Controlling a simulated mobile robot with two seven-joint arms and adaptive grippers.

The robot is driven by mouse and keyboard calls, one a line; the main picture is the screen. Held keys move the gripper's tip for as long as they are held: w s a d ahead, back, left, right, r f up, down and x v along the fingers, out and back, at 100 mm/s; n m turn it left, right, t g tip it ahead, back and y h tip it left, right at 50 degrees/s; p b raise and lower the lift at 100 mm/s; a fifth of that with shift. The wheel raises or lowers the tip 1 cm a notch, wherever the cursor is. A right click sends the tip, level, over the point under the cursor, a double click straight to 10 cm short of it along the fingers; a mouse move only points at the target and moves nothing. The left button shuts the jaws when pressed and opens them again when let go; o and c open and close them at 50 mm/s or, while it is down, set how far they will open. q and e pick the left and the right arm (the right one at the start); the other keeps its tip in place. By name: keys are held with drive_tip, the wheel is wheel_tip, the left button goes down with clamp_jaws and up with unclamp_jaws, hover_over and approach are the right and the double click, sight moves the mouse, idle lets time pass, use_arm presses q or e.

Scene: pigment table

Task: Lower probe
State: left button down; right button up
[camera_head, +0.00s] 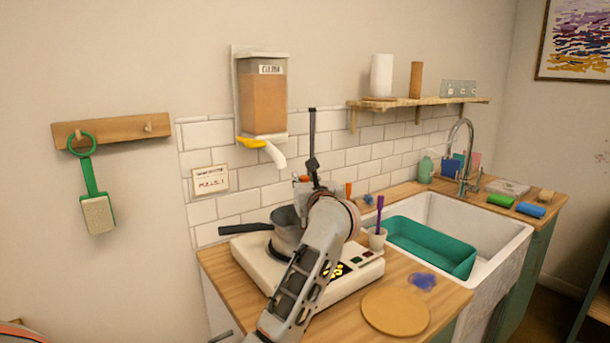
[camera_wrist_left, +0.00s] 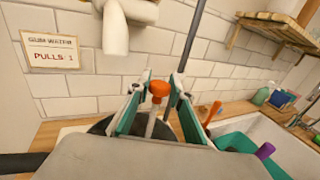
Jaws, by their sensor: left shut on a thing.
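My left gripper (camera_head: 304,186) is over the pot, its arm rising from the bottom middle. In the left wrist view my left gripper (camera_wrist_left: 157,94) is shut on the probe, with its teal-lined fingers on either side. The probe has an orange knob (camera_wrist_left: 158,88) and a pale stem pointing down; its lower end is hidden. A dark upright rod (camera_head: 312,130) stands just behind the gripper. The grey pot (camera_head: 286,238) sits on the cream hot plate (camera_head: 252,262), partly hidden by my arm. My right gripper is not in view.
A dispenser (camera_head: 263,100) with a white spout hangs behind the pot. A white cup (camera_head: 377,240) with a purple-handled tool stands to the right. A round wooden board (camera_head: 396,312) lies in front, near a blue clump (camera_head: 422,281). The sink (camera_head: 500,245) holds a teal tub (camera_head: 440,250).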

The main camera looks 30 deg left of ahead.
use_arm(q)
drive_tip(key=shift+f, duration=0.3)
drive_tip(key=c, duration=1.8)
unclamp_jaws()
drive_tip(key=v, duration=1.2)
drive_tip(key=shift+r, duration=0.1)
